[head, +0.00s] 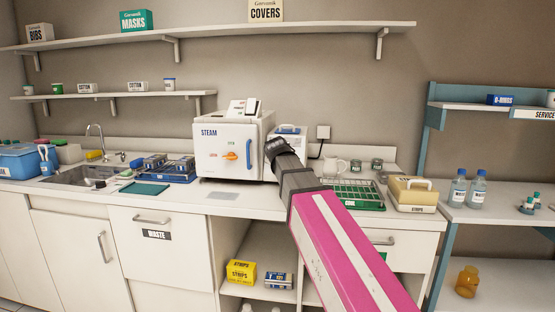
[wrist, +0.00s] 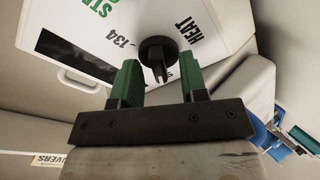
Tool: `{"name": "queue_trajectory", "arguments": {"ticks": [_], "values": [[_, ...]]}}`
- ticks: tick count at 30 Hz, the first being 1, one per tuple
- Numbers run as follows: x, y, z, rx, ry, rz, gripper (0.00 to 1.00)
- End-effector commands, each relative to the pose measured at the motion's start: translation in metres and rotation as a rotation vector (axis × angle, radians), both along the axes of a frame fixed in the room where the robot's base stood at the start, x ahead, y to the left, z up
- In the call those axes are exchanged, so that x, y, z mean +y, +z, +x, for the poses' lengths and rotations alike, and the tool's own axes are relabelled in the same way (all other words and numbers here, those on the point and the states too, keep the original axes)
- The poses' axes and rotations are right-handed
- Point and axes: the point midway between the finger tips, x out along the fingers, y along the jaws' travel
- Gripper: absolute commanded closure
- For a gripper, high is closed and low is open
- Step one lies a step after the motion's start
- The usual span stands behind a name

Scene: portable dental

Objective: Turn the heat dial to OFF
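In the wrist view, the black heat dial (wrist: 158,52) sits on a white device front (wrist: 115,22) marked "HEAT" and "134", with partly cut-off green lettering. Its narrow grip points down toward my gripper. My gripper (wrist: 159,68) is open, with one green finger on each side of the grip in the picture. A gap shows on both sides, and I see no contact. In the head view, my pink arm reaches to a white device (head: 290,131) at the back of the counter. The arm hides its front, the dial and my fingers.
A white STEAM unit (head: 214,166) with an orange knob and blue handle stands just left of my arm. A green rack tray (head: 358,206) and a cream STRIPS box (head: 412,192) lie to the right. A blue tray (head: 180,179) is left. The shelf (head: 200,37) runs above.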

Motion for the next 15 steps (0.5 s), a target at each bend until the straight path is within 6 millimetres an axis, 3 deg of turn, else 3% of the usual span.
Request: {"name": "queue_trajectory", "arguments": {"ticks": [9,15], "values": [[0.000,0.001,-0.002,-0.001,-0.001,0.002,0.61],[0.001,0.011,-0.024,-0.003,0.000,0.002,0.61]]}}
